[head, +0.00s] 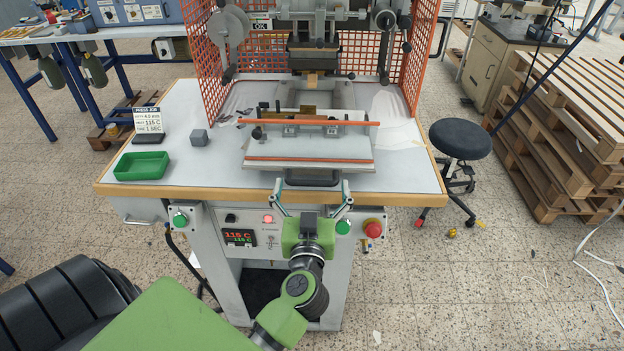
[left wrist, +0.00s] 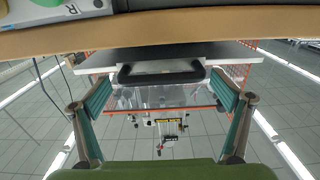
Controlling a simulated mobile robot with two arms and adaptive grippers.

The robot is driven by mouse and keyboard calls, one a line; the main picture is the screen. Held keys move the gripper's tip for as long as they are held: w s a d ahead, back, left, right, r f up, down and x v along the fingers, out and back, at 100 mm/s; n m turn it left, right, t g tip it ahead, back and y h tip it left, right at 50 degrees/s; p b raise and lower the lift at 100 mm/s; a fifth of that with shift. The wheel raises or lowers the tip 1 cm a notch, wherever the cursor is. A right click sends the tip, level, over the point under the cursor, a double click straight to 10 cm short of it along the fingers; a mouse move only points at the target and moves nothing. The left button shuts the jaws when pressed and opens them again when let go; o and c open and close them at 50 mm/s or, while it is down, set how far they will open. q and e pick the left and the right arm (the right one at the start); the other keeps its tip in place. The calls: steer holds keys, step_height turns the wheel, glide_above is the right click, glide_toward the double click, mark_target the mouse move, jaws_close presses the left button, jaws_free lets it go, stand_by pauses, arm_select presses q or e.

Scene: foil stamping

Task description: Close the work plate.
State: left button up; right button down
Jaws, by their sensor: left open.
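The work plate (head: 345,152) is a pale grey slab with orange bars across it. The handle also shows as a black bar in the left wrist view (left wrist: 160,76). My left gripper (head: 312,189) is open in front of the table edge, its two fingers spread on either side of the handle. It also shows open in the left wrist view (left wrist: 160,90). My right gripper is not in view.
Orange mesh guards (head: 207,65) flank the press. A green tray (head: 143,166), a grey block (head: 199,137) and a sign (head: 148,121) stand left on the table. Below its edge are green buttons and a red stop button (head: 373,228). A black stool (head: 460,139) stands right.

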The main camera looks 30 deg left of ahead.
mark_target(314, 160)
arm_select(q)
steer(key=shift+w+a, duration=0.35)
steer(key=shift+w, duration=0.25)
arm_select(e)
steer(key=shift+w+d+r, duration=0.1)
arm_select(q)
steer(key=c, duration=1.3)
steer(key=shift+o, duration=0.2)
steer(key=shift+w+a+r+p, duration=0.1)
steer(key=shift+w+r+p, duration=0.1)
steer(key=shift+p, duration=0.25)
steer(key=p+x, duration=0.4)
steer(key=x, duration=0.1)
steer(key=shift+r+p, duration=0.35)
steer(key=shift+r, duration=0.05)
steer(key=x, duration=0.2)
steer(key=p+x, duration=0.1)
steer(key=x, duration=0.1)
steer(key=f+p+x, duration=0.1)
steer(key=x, duration=0.1)
steer(key=shift+w, duration=0.3)
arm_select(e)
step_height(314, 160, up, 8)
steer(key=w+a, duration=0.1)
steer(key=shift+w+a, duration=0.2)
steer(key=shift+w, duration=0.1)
